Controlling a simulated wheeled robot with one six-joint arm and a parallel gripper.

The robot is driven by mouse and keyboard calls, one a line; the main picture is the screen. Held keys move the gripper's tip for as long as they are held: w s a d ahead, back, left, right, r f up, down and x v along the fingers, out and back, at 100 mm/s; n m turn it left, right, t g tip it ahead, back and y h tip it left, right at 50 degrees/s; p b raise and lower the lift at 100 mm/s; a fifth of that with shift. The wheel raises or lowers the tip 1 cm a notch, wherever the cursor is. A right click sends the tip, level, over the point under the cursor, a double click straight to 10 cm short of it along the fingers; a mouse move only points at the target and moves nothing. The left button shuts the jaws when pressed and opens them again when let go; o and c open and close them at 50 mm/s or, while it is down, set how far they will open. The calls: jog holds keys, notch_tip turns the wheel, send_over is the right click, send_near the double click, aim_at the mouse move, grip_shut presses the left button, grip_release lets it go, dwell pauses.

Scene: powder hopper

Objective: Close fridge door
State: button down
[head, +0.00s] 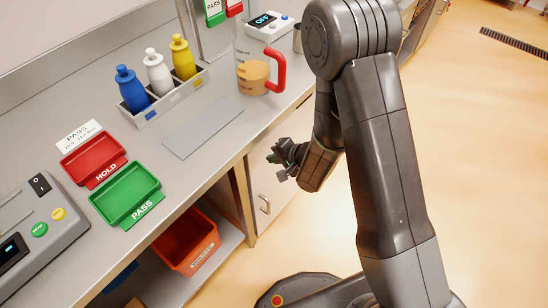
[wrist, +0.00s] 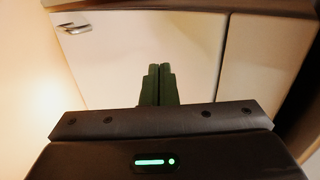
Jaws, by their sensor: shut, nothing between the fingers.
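The fridge door looks like a pale, flat cabinet door (head: 272,180) under the counter, with a small metal bar handle (head: 265,204) low on its visible part. In the wrist view the pale door (wrist: 145,50) lies in front of my gripper, with its handle (wrist: 75,28) at the upper left. The door looks flush or nearly so; I cannot tell if it is fully closed. My gripper (head: 274,155) is beside the counter's front edge, in front of the door. In the wrist view its two dark green fingers (wrist: 160,68) are together and empty. I cannot tell whether they touch the door.
The counter (head: 205,175) holds a red tray (head: 92,157), a green tray (head: 125,193), a bottle rack (head: 160,108) and a red-handled jug (head: 255,75). An orange bin (head: 187,240) stands on the lower shelf. Open floor (head: 480,150) lies to the right.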

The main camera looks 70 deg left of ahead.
jog(key=v, duration=1.1)
jog(key=shift+w+d+f, duration=0.15)
jog(key=shift+d+f, duration=0.1)
jog(key=shift+f, duration=0.05)
jog(key=x, duration=0.4)
jog(key=a+r+x, duration=0.1)
jog(key=x, duration=0.7)
jog(key=shift+a+r, duration=0.1)
jog(key=shift+a, duration=0.1)
jog(key=shift+r, duration=0.1)
